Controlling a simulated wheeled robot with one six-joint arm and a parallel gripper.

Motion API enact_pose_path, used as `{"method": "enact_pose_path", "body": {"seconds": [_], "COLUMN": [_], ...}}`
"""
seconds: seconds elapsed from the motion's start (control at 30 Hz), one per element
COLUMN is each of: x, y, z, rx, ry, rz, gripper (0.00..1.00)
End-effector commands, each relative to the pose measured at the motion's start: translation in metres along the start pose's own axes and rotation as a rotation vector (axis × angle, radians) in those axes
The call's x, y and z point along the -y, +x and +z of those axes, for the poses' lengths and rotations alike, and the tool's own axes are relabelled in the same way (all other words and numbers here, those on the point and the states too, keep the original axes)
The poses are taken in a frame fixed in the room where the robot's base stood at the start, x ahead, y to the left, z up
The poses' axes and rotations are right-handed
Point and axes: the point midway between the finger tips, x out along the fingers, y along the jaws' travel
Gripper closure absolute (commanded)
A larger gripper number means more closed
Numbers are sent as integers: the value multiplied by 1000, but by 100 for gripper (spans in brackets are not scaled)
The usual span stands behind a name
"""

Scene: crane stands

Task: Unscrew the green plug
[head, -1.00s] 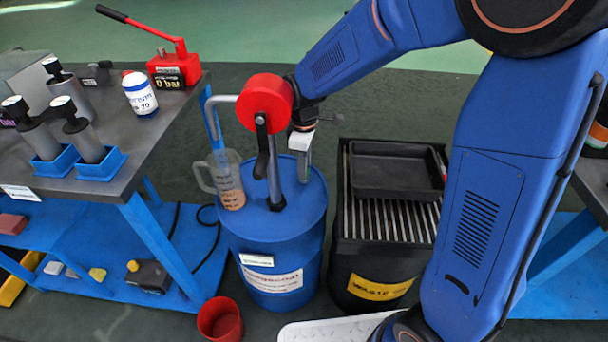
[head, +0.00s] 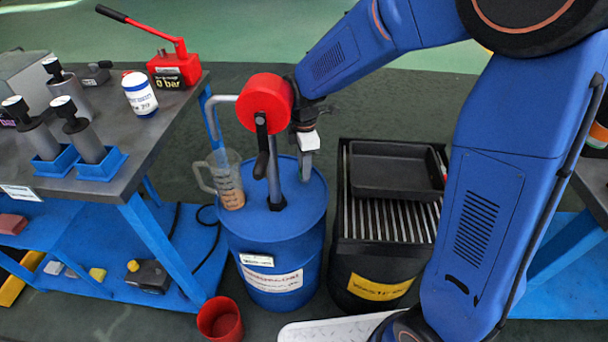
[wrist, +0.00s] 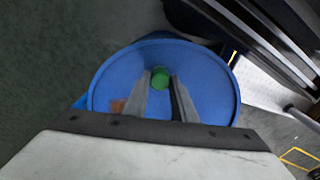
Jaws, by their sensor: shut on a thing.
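The green plug (wrist: 159,78) shows in the wrist view on the top of the blue drum (wrist: 104,92), between the tips of my fingers. In the head view the plug is hidden behind my gripper and the pump. My gripper (wrist: 160,84) points down at the drum top, its two grey fingers shut on the plug. In the head view my gripper (head: 306,172) is just right of the red pump head, with its fingers reaching the top of the blue drum (head: 272,240).
A red pump (head: 264,103) with a crank stands on the drum, close to my gripper. A measuring jug (head: 226,180) is at its left. A black waste drum (head: 372,285) with a grate and tray (head: 396,170) is on the right. A red cup (head: 220,320) stands in front.

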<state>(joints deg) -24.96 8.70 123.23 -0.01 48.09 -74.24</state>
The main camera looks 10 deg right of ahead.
Motion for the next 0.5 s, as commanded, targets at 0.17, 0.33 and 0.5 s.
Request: {"method": "enact_pose_path", "body": {"seconds": [0.17, 0.33, 0.5], "x": [-1, -1, -1], "y": [-1, -1, -1], "z": [0, 0, 0], "rx": [0, 0, 0], "ry": [-26, -26, -122], "rz": [2, 2, 2], "gripper": [100, 100, 100]}}
